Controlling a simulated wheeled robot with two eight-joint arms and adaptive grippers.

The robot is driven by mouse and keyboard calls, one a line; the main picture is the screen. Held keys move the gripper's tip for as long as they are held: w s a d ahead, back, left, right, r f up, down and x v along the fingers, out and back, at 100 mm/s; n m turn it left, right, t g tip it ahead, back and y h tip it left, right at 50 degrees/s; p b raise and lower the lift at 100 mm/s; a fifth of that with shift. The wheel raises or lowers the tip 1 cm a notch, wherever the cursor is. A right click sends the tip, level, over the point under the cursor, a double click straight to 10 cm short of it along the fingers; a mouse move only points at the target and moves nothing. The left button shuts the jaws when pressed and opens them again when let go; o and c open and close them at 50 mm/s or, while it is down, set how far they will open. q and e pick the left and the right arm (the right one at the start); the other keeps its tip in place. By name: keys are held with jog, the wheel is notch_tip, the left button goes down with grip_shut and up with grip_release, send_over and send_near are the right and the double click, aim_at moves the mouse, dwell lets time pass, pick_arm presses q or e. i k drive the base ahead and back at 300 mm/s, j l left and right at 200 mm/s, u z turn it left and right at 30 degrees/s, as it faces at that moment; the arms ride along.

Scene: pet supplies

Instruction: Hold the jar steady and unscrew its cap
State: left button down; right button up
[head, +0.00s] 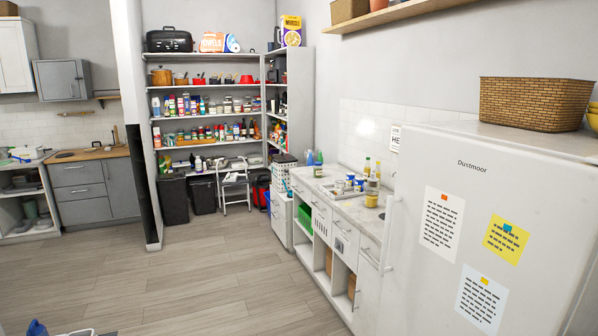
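Several small jars and cans stand together on the white counter (345,207) at the right of the middle. A jar with yellowish contents (371,200) stands nearest the counter's front edge. Another small jar (373,184) stands just behind it. They are small and far off, so I cannot tell which is the task's jar or make out a cap clearly. Neither of my grippers can be made out in the head view.
A white fridge (480,150) stands close at the right, with a wicker basket (533,103) on top. Bottles (367,166) stand at the counter's back. Full shelves (205,87) line the far wall. Wooden floor (190,280) is open. A blue object (37,328) shows at lower left.

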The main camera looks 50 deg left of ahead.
aim_at(318, 170)
jog(key=u, duration=1.4)
jog(key=i+u, duration=0.35)
jog(key=i, duration=0.8)
jog(key=i+j, duration=0.1)
jog(key=i, duration=2.4)
